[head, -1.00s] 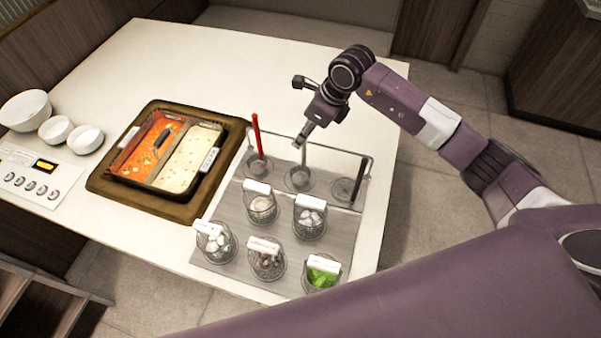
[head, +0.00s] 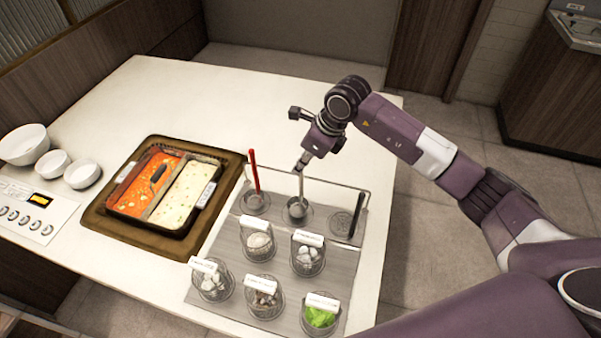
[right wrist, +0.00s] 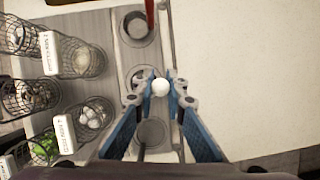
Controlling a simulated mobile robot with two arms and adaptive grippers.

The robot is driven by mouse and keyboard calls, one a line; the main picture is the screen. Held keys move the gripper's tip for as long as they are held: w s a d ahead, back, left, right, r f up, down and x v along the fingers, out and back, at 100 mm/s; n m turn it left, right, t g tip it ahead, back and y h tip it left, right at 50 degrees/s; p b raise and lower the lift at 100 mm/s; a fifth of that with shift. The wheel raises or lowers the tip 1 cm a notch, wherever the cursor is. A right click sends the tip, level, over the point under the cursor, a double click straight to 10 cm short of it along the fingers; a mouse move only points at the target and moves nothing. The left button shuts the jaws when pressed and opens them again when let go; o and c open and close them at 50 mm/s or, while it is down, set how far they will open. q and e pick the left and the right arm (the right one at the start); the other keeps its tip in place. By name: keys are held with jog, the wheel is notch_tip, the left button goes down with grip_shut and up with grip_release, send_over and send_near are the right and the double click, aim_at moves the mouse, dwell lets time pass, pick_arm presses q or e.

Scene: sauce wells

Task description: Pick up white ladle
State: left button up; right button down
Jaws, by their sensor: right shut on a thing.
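The white ladle (head: 301,186) stands upright in the middle holder of the rack, its bowl low in the round well. My right gripper (head: 301,165) is at the top of its handle. In the right wrist view, the right gripper (right wrist: 160,88) has its blue fingers on both sides of the round white handle end (right wrist: 160,87), shut on it. A red ladle (head: 254,172) stands in the well to the left, and a black one (head: 357,213) in the well to the right. My left gripper is not in view.
A two-part pot (head: 165,190) with red and white soup sits on a brown mat (head: 100,220) at left. Wire baskets of food, including this basket (head: 307,262), stand in front of the ladles. White bowls (head: 25,143) are at far left. The table's back (head: 190,95) is clear.

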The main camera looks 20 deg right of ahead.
notch_tip(320, 180, up, 19)
jog(key=b, duration=0.4)
jog(key=shift+f, duration=0.15)
